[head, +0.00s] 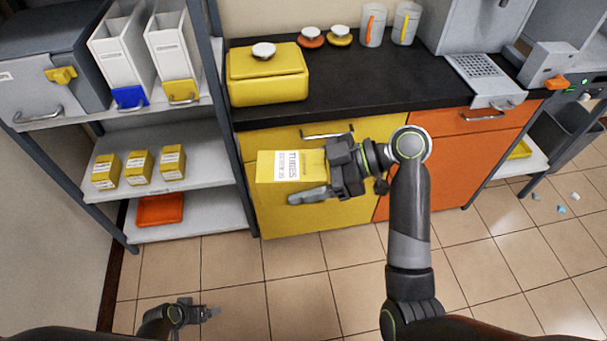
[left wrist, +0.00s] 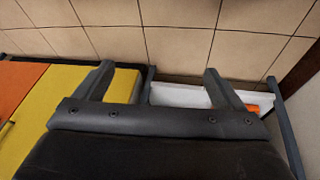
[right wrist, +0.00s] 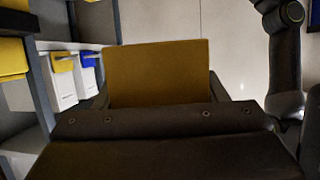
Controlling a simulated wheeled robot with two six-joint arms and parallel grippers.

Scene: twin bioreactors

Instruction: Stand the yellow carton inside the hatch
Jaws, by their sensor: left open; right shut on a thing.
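The yellow carton (head: 265,167) has a white printed label and lies sideways in the air, in front of the yellow cabinet. My right gripper (head: 328,180) is shut on its right end. The carton's plain yellow face (right wrist: 158,72) fills the middle of the right wrist view, between the fingers. My left gripper (head: 208,313) is open and empty, low over the floor at the bottom left; its spread fingers show in the left wrist view (left wrist: 158,76). A grey box with a handle and yellow latch (head: 62,75) stands on the upper shelf. I cannot tell whether it is the hatch.
Several similar yellow cartons (head: 138,166) stand on the middle shelf, above an orange tray (head: 160,209). White binders (head: 128,45) stand on the top shelf. A yellow lidded box (head: 268,85) sits on the black counter. Small scraps (head: 561,209) lie on the right floor; the front floor is clear.

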